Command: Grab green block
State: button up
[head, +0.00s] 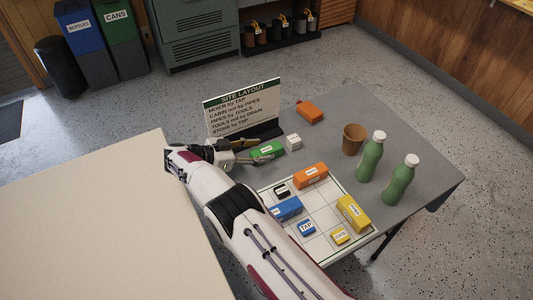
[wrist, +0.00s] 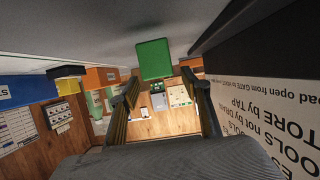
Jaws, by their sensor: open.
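The green block (head: 268,149) lies on the grey table in front of the sign, with a pale label on the side facing the head camera. My gripper (head: 252,150) is open at the block's left end, its fingers pointing along the table toward it. In the wrist view, the green block (wrist: 154,58) shows ahead, in the gap between the two fingertips of my gripper (wrist: 160,82). The fingers do not visibly press on it. I cannot tell exactly how far the tips reach along its sides.
The site layout sign (head: 242,108) stands close behind my gripper. A white block (head: 293,142) sits just right of the green one. An orange item (head: 310,110), a brown cup (head: 354,139) and two green bottles (head: 370,158) stand farther right. A board (head: 318,242) with several labelled blocks lies in front.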

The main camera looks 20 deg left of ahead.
aim_at(263, 150)
jog(key=shift+x, duration=2)
jog(key=shift+a+f, duration=0.1)
jog(key=shift+f, duration=0.05)
jog(key=c, duration=1.3)
